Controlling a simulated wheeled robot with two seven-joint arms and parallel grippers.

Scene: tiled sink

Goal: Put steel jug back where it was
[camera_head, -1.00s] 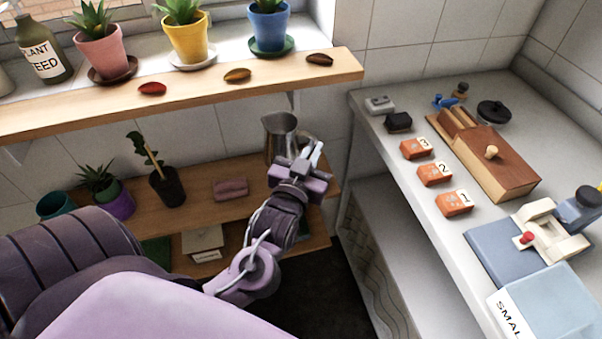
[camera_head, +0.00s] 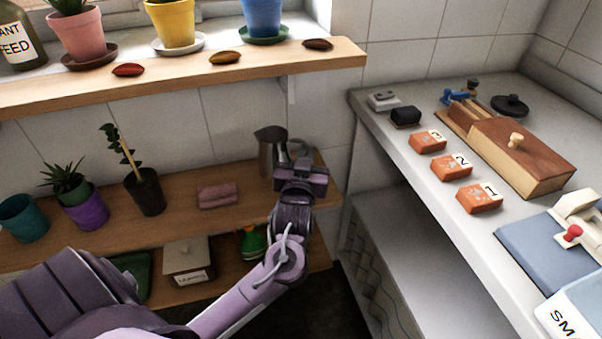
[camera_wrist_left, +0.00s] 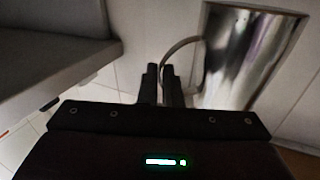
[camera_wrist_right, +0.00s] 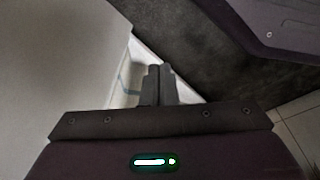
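The steel jug (camera_head: 268,152), shiny and upright, is at the right end of the wooden middle shelf (camera_head: 180,222), against the tiled wall. Whether its base touches the shelf is hard to tell. My left gripper (camera_head: 300,165) is at its right, handle side and hides part of it. In the left wrist view the jug (camera_wrist_left: 245,60) is right of the fingers, and its thin handle (camera_wrist_left: 180,44) runs down between them. The narrow left fingers (camera_wrist_left: 164,85) look closed on the handle. My right gripper (camera_wrist_right: 159,85) shows only in its wrist view, fingers together and empty.
The counter (camera_head: 385,135) with orange numbered blocks (camera_head: 452,167) is at the right. A green bottle (camera_head: 252,242) is below.

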